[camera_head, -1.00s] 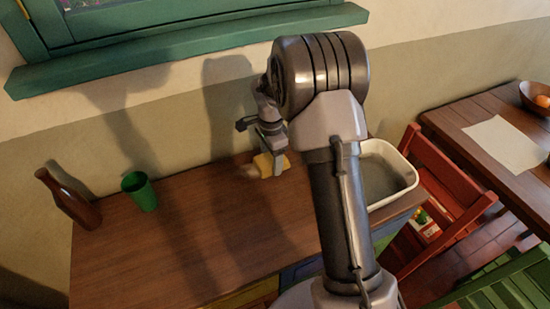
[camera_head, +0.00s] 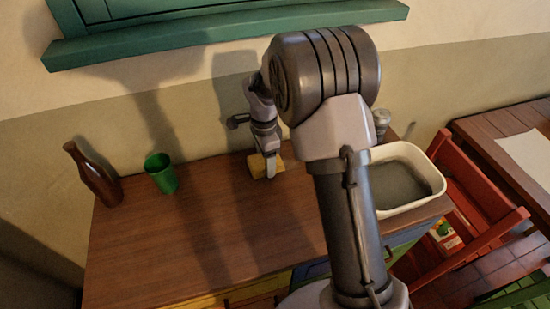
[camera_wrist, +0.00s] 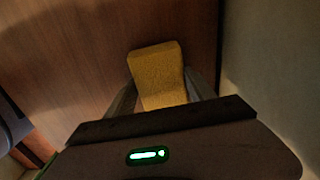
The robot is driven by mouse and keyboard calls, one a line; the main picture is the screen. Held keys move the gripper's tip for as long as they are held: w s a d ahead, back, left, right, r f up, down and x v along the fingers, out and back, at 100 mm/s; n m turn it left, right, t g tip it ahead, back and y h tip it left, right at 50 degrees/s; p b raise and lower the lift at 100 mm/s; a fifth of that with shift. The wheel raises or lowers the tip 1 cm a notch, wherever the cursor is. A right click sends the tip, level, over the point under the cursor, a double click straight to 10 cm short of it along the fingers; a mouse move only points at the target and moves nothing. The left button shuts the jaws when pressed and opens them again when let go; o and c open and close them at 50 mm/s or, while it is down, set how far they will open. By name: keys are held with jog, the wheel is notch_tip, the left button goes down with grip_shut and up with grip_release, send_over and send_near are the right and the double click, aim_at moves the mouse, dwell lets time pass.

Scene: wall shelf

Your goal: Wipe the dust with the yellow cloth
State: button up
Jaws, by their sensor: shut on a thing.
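The yellow cloth (camera_head: 257,168) is a thick block-like pad at the back of the brown wooden counter, near the wall. My gripper (camera_head: 268,172) is shut on it from above, and the cloth appears to touch the counter top. In the wrist view the cloth (camera_wrist: 158,65) sticks out between the two fingers of my gripper (camera_wrist: 162,95), over the wood. I cannot make out any dust now; the cloth, gripper and shadows hide part of the counter there.
A brown bottle (camera_head: 95,177) and a green cup (camera_head: 161,174) stand at the counter's (camera_head: 170,245) left. A white basin (camera_head: 435,175) sits at its right end, partly behind my arm. A red chair (camera_head: 480,205) stands beyond. The counter's front left is clear.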

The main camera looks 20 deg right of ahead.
aim_at(254, 163)
jog(key=shift+a+f+b, duration=0.15)
jog(key=shift+a+b, duration=0.15)
jog(key=shift+a, duration=1.5)
jog(key=shift+d+r, duration=0.2)
jog(key=shift+d, duration=1.5)
jog(key=shift+d+f+p, duration=0.2)
jog(key=shift+d+p, duration=0.55)
jog(key=shift+d, duration=4.45)
notch_tip(254, 163, up, 6)
jog(key=p, duration=0.4)
jog(key=shift+r, duration=0.1)
